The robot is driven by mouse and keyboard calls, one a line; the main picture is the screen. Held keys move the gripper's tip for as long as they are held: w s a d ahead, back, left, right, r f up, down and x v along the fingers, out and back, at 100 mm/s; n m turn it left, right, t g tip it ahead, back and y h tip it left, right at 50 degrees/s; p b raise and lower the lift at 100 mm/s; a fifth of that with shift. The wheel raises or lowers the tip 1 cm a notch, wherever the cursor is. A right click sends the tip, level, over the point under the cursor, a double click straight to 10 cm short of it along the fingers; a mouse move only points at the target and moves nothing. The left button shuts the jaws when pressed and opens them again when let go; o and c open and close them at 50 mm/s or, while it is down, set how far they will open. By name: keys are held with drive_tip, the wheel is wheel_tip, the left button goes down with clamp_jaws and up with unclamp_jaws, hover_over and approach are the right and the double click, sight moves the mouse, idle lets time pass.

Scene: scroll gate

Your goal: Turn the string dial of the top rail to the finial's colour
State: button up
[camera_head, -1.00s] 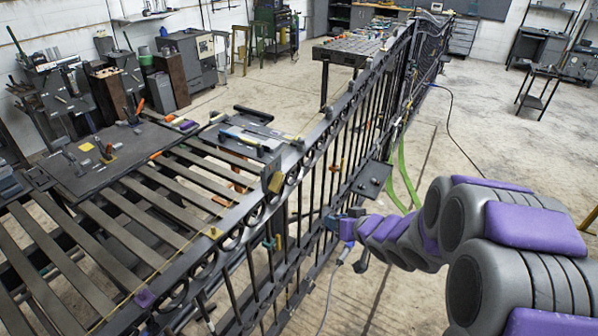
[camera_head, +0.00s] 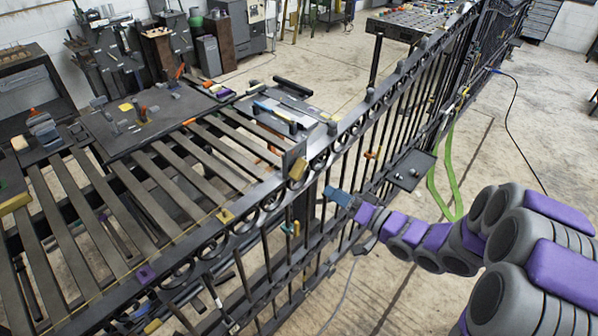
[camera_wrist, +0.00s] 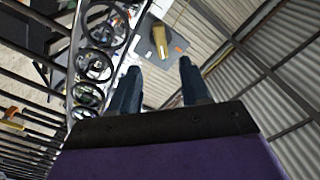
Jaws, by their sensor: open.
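The gate's dark top rail (camera_head: 262,190) runs diagonally from lower left to upper right, with a row of rings under it. A yellow block (camera_head: 299,168) sits against a dark upright plate (camera_head: 292,155) on the rail. In the wrist view a yellow block (camera_wrist: 159,42) shows on a grey plate, beyond and between the fingertips. A small yellow piece (camera_head: 225,216) and a purple piece (camera_head: 145,274) sit further down the rail. I cannot tell which part is the string dial or the finial. My gripper (camera_head: 340,197) is right of the rail, open and empty; its two fingers (camera_wrist: 158,85) are apart.
A slatted frame (camera_head: 130,205) and a dark tool table (camera_head: 150,115) lie left of the gate. A small dark shelf (camera_head: 411,170) juts from the bars right of my gripper. Floor right of the gate is mostly clear.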

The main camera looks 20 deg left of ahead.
sight(303, 173)
drive_tip(key=b+x, duration=0.1)
drive_tip(key=x, duration=0.9)
drive_tip(key=shift+a+f, duration=0.15)
drive_tip(key=shift+a, duration=0.25)
drive_tip(key=shift+w+a, duration=0.25)
drive_tip(key=shift+a, duration=0.05)
drive_tip(key=shift+b+x, duration=0.35)
drive_tip(key=shift+x, duration=0.4)
drive_tip(key=shift+d, duration=0.1)
clamp_jaws()
